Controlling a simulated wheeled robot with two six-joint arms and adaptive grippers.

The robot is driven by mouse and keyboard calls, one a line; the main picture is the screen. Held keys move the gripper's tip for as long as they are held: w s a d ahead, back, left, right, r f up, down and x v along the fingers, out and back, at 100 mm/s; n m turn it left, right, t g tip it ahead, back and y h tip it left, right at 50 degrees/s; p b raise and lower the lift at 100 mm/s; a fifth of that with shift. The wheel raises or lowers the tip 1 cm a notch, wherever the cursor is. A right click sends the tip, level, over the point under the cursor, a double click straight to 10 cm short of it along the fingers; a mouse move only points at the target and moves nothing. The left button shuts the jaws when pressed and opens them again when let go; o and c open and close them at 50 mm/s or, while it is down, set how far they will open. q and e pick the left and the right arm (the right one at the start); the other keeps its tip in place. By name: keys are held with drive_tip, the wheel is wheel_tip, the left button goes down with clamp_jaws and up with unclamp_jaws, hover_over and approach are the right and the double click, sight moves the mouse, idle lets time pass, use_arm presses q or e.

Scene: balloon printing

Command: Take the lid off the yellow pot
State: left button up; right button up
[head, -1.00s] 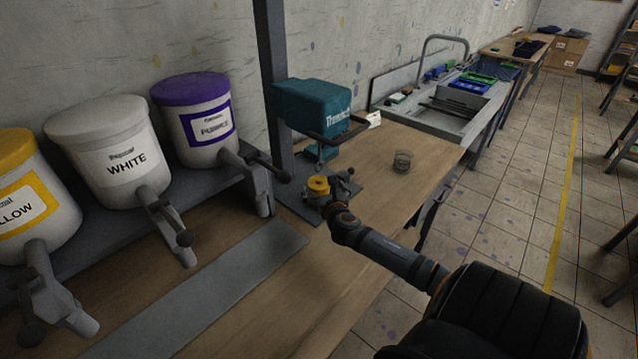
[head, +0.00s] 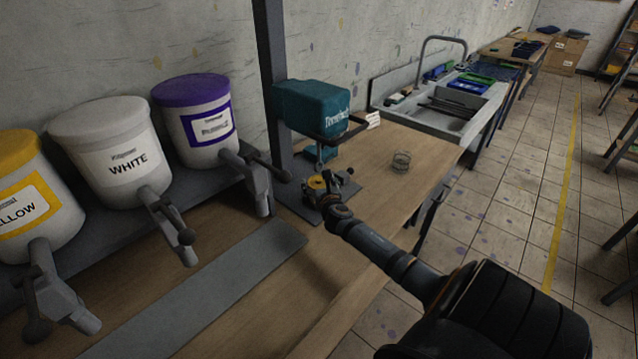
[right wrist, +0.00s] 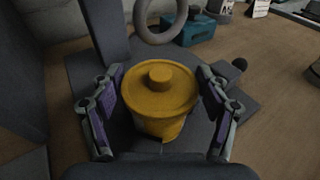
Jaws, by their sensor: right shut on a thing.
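The small yellow pot (right wrist: 160,128) stands on a grey plate at the edge of the wooden table. Its round yellow lid (right wrist: 158,83), with a short knob in the middle, sits on top of it in the right wrist view. My right gripper (right wrist: 160,88) has one finger on each side of the lid and is shut on its rim. In the head view the yellow pot and lid (head: 317,183) are small and partly hidden by my right gripper (head: 325,190). My left gripper is not in view.
A teal machine (head: 312,108) stands just behind the pot. White (head: 115,150) and purple (head: 197,120) paint tubs with taps line the left shelf. The table's right side is mostly clear.

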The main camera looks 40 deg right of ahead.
drive_tip(key=shift+r, duration=0.3)
drive_tip(key=f+v, duration=0.1)
drive_tip(key=v, duration=1.1)
drive_tip(key=f+v, duration=0.1)
drive_tip(key=v, duration=0.5)
drive_tip(key=shift+s+a+f, duration=0.15)
drive_tip(key=shift+f, duration=0.2)
